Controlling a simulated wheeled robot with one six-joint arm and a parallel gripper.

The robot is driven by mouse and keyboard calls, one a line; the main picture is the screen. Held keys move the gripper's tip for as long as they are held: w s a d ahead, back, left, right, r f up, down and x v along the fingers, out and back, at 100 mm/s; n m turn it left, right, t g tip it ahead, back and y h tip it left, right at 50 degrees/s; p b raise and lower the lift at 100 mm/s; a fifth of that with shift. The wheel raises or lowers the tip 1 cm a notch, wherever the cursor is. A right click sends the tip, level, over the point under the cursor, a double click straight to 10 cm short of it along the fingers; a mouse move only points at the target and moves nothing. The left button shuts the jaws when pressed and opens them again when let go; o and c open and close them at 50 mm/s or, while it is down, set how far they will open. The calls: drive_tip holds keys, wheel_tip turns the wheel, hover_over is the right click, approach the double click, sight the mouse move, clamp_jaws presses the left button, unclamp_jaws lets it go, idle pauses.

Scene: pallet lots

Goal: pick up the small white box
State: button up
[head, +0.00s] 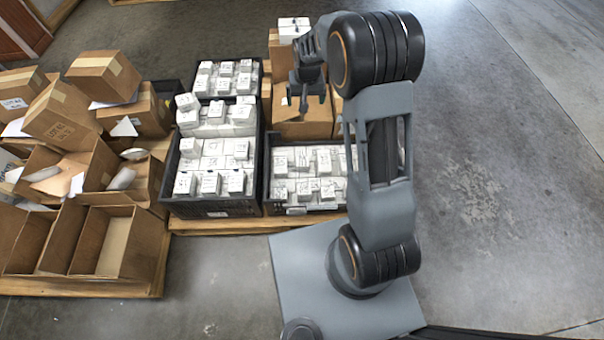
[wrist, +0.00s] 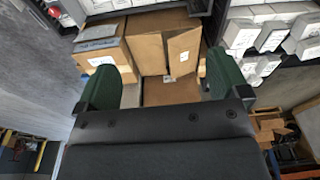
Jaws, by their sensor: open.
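Small white boxes (head: 215,152) with dark markings fill the black crates in the head view, so I cannot tell which one is meant. Another white box (head: 288,35) sits on top of a cardboard stack at the back, partly beside my arm. In the wrist view, white boxes (wrist: 270,38) lie in a crate at upper right. My gripper (head: 306,101) is open and empty, pointing down over the brown cardboard boxes behind the front right crate. The wrist view shows its green fingers (wrist: 161,72) spread apart, with cardboard between and beyond them and no white box between them.
Black crates (head: 213,209) stand on a wooden pallet. Brown cartons (head: 302,128) stand behind the right crate. Open cardboard boxes (head: 105,245) crowd a pallet at left. Grey floor (head: 500,200) at right is clear.

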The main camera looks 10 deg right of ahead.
drive_tip(key=g+b, duration=0.1)
drive_tip(key=b, duration=0.5)
hover_over(302, 161)
wheel_tip(302, 161, down, 21)
drive_tip(key=shift+m, duration=0.5)
wheel_tip(302, 161, down, 19)
drive_tip(key=b, duration=0.5)
drive_tip(key=shift+w+a, duration=0.1)
drive_tip(key=shift+a, duration=0.05)
drive_tip(key=shift+d+f+b, duration=0.15)
drive_tip(key=shift+f+b, duration=0.75)
drive_tip(key=shift+f, duration=0.75)
drive_tip(key=shift+d+f+b, duration=0.1)
drive_tip(key=shift+f+b, duration=0.8)
drive_tip(key=shift+f, duration=0.75)
drive_tip(key=shift+r, duration=0.1)
drive_tip(key=c, duration=1)
drive_tip(key=shift+c, duration=0.3)
drive_tip(key=shift+r, duration=0.1)
